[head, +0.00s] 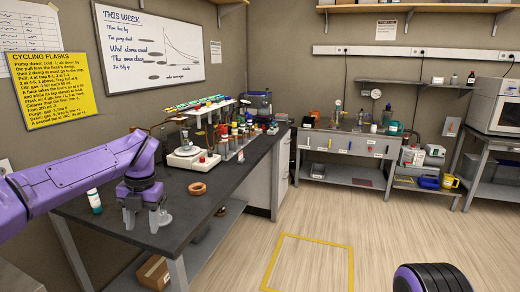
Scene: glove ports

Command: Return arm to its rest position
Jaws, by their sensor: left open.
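My left arm, purple with dark joints, comes in from the left edge and reaches over the near end of the dark bench (195,222). My left gripper (147,222) points down at the bench's near left part and is open. I see nothing held in it. A clear, small glass-like item (165,217) shows right beside the fingers; I cannot tell whether they touch it. A dark, purple-ringed part of my own body shows at the bottom right. My right gripper is not in view.
A teal-labelled bottle (94,201) stands left of the gripper. A brown ring (197,188) lies to its right. The wooden floor right of the bench is clear, with a yellow-taped rectangle (283,236).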

